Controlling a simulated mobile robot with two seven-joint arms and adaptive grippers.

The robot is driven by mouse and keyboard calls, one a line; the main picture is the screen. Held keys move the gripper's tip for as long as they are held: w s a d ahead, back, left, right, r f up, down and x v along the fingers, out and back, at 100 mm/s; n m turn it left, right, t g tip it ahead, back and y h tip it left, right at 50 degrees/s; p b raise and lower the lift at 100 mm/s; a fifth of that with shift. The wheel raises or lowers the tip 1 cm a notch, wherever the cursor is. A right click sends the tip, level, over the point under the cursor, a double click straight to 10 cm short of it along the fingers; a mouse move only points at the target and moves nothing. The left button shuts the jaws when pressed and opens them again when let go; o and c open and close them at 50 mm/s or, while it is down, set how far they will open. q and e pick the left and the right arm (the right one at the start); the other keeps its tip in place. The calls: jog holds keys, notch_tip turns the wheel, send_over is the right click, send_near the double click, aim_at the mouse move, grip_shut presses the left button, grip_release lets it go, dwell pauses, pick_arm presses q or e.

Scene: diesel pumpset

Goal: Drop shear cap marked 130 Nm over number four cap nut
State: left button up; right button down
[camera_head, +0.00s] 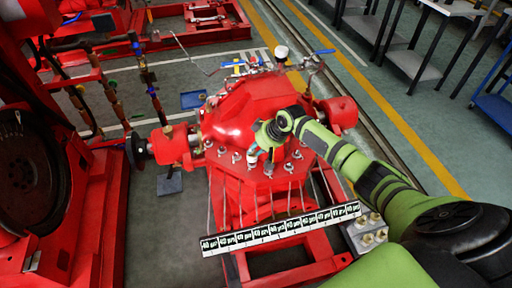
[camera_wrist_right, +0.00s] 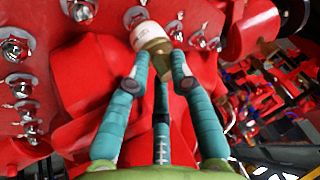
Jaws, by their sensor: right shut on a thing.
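My right gripper (camera_head: 266,153) is over the near rim of the red pump casing (camera_head: 247,110). In the right wrist view its teal fingers (camera_wrist_right: 158,60) are shut on a small cap (camera_wrist_right: 147,38) with a whitish end and a brass-coloured band. Its marking is not readable. Silvery cap nuts sit along the casing flange, one left of the gripper (camera_head: 237,157) and one to its right (camera_head: 289,167); others show in the wrist view (camera_wrist_right: 22,88). Whether the cap touches a nut, I cannot tell. My left gripper is out of view.
A white label strip (camera_head: 280,231) with several printed squares runs below the flange, with thin lines rising from it. A grey tray (camera_head: 354,238) with several brass-coloured caps (camera_head: 368,237) stands at its right end. Red machinery (camera_head: 30,165) fills the left side.

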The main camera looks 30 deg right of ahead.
jog(key=shift+f, duration=0.15)
dwell(0.4)
jog(key=shift+f+b, duration=0.55)
jog(key=shift+f, duration=0.1)
jog(key=c, duration=1)
grip_release()
jog(key=shift+v, duration=6.1)
